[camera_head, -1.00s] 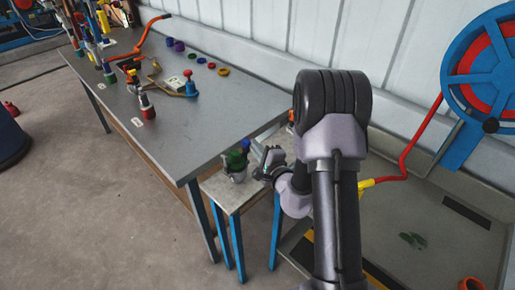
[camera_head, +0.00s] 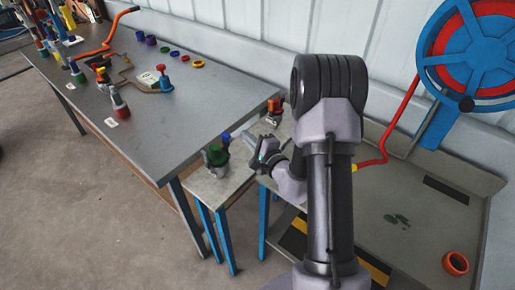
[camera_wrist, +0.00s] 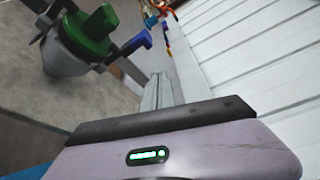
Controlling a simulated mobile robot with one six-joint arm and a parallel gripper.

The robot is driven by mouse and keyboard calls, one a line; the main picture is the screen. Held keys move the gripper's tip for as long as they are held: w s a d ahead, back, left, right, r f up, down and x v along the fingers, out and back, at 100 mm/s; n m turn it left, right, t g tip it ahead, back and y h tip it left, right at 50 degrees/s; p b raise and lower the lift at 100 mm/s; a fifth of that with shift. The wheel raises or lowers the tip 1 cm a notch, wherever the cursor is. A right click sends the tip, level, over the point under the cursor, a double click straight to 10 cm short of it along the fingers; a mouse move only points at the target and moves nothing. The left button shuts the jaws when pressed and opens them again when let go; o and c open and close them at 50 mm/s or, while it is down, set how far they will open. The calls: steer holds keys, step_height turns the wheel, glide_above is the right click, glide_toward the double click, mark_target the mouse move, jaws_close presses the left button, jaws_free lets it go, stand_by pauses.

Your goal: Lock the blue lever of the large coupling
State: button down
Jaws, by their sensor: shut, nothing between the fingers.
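The large coupling (camera_head: 218,170) stands upright on a small side stand, with a grey body and a green top (camera_head: 216,154). Its blue lever (camera_head: 226,137) sticks up at the right of the green top. In the wrist view the green top (camera_wrist: 92,28) is at the upper left, and the blue lever (camera_wrist: 134,43) points to the right. My gripper (camera_head: 256,152) is shut and empty, to the right of the coupling and apart from it.
The large grey workbench (camera_head: 150,90) holds several fittings and coloured rings. A red-topped fitting (camera_head: 273,108) stands behind my gripper. A blue and red reel (camera_head: 483,45) is on the right wall. An orange ring (camera_head: 456,263) lies at lower right.

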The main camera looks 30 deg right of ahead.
steer(key=s, duration=0.8)
steer(key=shift+r, duration=0.2)
